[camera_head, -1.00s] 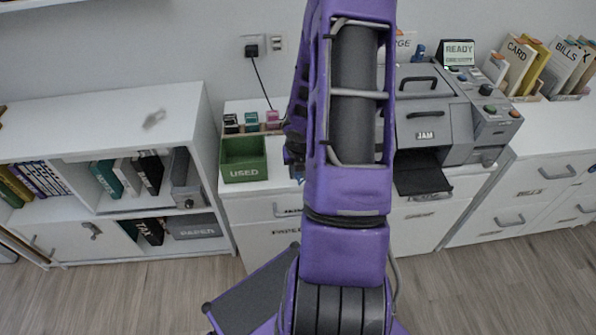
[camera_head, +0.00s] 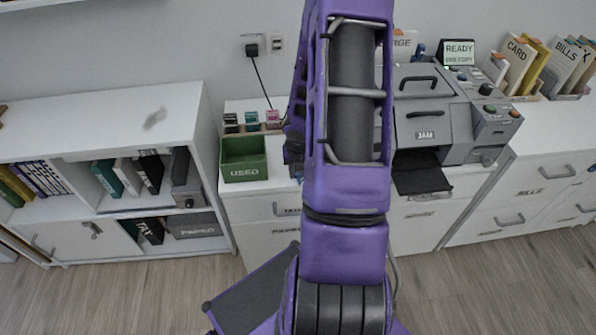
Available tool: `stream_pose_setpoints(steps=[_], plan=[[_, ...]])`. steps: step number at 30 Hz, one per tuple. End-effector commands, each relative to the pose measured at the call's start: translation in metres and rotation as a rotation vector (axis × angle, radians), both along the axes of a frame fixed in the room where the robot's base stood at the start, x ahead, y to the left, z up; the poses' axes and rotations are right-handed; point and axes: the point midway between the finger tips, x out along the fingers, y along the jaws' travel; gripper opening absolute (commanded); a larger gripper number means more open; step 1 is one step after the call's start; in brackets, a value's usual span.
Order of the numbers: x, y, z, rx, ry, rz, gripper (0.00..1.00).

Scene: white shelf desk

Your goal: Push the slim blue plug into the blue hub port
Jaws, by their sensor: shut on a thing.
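I cannot make out the slim blue plug or the blue hub port in the head view. My own purple arm stands upright across the middle and hides the desk behind it. Part of my wrist shows at the arm's left edge, close to the right of the green USED box. My gripper's fingers are hidden behind the arm, so I cannot see what is between them.
A green USED box (camera_head: 244,168) stands on the white desk left of my arm, with small ink bottles (camera_head: 252,121) behind it. A grey printer (camera_head: 432,115) stands to the right. A black plug with a cord (camera_head: 252,50) is in the wall socket.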

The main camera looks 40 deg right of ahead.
Motion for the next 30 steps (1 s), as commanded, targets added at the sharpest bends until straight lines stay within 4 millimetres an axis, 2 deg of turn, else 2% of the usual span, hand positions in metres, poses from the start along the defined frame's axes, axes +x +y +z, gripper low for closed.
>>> stream_pose_setpoints(steps=[14, 30], plan=[[0.000, -0.001, 0.000, 0.000, 0.000, -0.001, 0.00], [0.010, -0.007, 0.001, 0.001, 0.001, 0.000, 0.00]])
